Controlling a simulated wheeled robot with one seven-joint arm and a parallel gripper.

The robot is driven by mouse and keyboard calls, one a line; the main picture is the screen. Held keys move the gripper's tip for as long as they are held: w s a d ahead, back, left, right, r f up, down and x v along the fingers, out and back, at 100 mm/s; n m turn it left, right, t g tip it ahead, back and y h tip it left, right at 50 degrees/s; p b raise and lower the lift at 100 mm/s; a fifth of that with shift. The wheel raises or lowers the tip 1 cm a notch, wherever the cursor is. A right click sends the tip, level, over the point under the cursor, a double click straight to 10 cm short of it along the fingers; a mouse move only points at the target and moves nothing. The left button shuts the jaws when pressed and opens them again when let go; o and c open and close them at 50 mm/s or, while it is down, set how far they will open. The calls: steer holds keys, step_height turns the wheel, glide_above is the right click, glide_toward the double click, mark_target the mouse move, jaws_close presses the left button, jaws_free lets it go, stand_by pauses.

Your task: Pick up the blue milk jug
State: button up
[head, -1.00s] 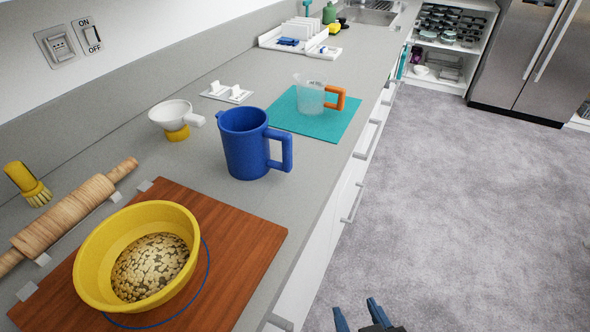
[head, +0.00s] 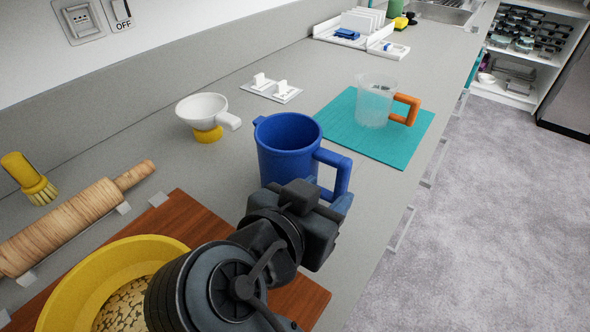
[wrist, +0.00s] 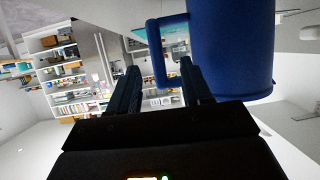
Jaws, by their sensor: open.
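The blue milk jug (head: 288,150) stands upright on the grey counter, its handle (head: 341,172) pointing right. My gripper (head: 340,204) is at the near side of the handle, and my wrist hides the jug's lower part in the head view. In the wrist view, the jug (wrist: 235,45) fills the upper right. Its handle (wrist: 156,55) appears in the gap between the two fingers of my open gripper (wrist: 160,68). I cannot tell how deep the handle sits between them. The gripper is not closed on anything.
A clear measuring cup (head: 376,103) with an orange handle stands on a teal mat (head: 338,128) behind the jug. A white funnel (head: 203,108) is to its left. A yellow bowl (head: 70,275) on a wooden board (head: 180,215) and a rolling pin (head: 70,225) are at near left.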

mark_target(347, 175)
steer(key=shift+w+d+f, duration=0.1)
steer(key=shift+w+d, duration=0.15)
steer(key=shift+w, duration=0.3)
steer(key=x, duration=0.2)
steer(key=p+x, duration=0.1)
steer(key=x, duration=0.3)
steer(key=shift+w+d+r, duration=0.25)
steer(key=shift+w+d, duration=0.05)
steer(key=shift+d, duration=0.2)
jaws_close()
